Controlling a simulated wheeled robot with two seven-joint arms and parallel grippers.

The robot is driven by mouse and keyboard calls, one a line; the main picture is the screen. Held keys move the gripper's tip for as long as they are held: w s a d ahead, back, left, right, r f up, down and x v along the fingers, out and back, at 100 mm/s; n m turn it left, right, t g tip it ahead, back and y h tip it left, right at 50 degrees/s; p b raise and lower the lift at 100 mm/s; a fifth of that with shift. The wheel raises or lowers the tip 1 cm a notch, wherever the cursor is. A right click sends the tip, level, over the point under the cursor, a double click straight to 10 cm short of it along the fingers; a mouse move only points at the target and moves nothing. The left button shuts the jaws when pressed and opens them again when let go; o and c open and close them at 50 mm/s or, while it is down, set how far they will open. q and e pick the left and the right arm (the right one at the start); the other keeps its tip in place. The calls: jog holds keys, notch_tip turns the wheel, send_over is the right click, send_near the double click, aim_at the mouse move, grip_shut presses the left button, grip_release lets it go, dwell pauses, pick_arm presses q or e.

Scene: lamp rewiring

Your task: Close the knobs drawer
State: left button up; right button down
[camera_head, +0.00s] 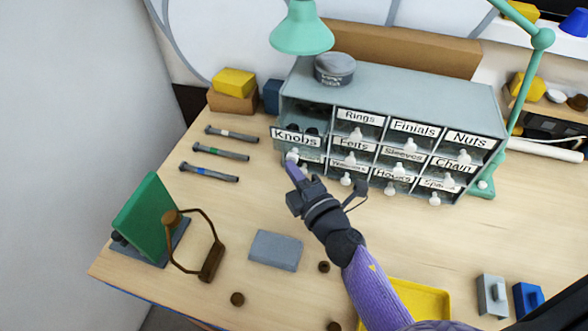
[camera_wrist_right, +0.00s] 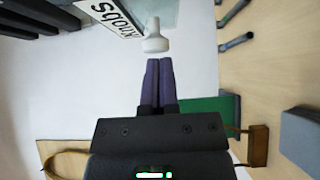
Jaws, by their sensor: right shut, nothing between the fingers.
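The knobs drawer (camera_head: 296,137) is at the top left of the grey drawer cabinet (camera_head: 420,88) and stands pulled out, with dark things inside. Its label also shows in the right wrist view (camera_wrist_right: 104,14). Its white pull knob (camera_head: 292,155) hangs at the front, seen close in the wrist view (camera_wrist_right: 155,38). My right gripper (camera_head: 291,167) is shut and empty. Its purple fingertips (camera_wrist_right: 158,62) point at the white pull knob, right at or just short of it; I cannot tell whether they touch. My left gripper is not in view.
Other labelled drawers, such as Rings (camera_head: 358,117) and Finials (camera_head: 412,127), look shut. Several dark rods (camera_head: 213,152) lie left of the cabinet. A green panel (camera_head: 148,215), a grey block (camera_head: 275,250) and a yellow tray (camera_head: 425,295) are nearer. A green lamp shade (camera_head: 302,30) hangs above.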

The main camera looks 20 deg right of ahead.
aim_at(308, 135)
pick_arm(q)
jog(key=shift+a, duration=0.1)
pick_arm(e)
jog(key=w+d, duration=0.1)
jog(key=w, duration=0.1)
jog(key=w+d+b, duration=0.1)
jog(key=w+d, duration=0.1)
jog(key=w, duration=0.1)
jog(key=w+d, duration=0.2)
jog(key=w, duration=0.1)
jog(key=shift+d, duration=0.3)
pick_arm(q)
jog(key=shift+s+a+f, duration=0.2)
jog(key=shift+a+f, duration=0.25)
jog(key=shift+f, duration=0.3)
pick_arm(e)
jog(key=shift+r, duration=0.2)
